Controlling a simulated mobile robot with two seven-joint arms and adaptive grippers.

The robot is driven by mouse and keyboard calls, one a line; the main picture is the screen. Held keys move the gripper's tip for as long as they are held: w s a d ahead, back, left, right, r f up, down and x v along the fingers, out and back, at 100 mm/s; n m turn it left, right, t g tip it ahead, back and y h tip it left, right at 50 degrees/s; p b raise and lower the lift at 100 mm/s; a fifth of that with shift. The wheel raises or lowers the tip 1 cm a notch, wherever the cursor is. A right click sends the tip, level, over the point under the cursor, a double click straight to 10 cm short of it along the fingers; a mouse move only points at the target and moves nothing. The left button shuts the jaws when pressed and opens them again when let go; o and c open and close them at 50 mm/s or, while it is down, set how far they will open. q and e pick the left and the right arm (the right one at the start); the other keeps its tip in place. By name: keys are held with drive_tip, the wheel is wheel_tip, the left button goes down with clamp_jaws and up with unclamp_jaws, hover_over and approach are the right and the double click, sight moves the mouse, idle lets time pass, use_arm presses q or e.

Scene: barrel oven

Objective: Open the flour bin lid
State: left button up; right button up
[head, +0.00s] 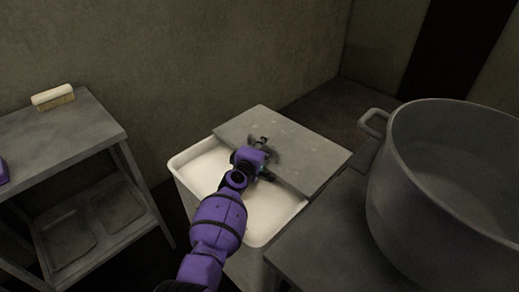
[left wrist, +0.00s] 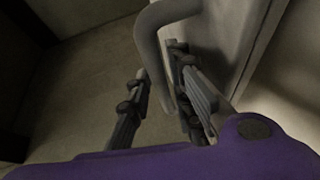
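The flour bin (head: 246,266) stands in the middle of the head view, with pale flour (head: 205,172) showing in its near part. The flat grey lid (head: 312,152) covers the far part, so the bin is partly open. My left gripper (head: 264,160) is over the near side of the lid. In the left wrist view the fingers (left wrist: 160,90) lie on both sides of the lid's curved grey handle (left wrist: 146,40) and appear closed on it. The lid's panel (left wrist: 218,45) is beside the handle.
A large grey pot (head: 440,185) stands on a dark counter (head: 325,240) at the right, near the bin. A shelf table (head: 55,140) with a brush (head: 53,97) on it is at the left. A wall (head: 190,60) rises behind the bin.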

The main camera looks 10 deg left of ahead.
use_arm(q)
drive_tip(key=v, duration=1.1)
drive_tip(key=shift+s, duration=0.4)
drive_tip(key=shift+a+r, duration=0.1)
drive_tip(key=shift+a, duration=0.05)
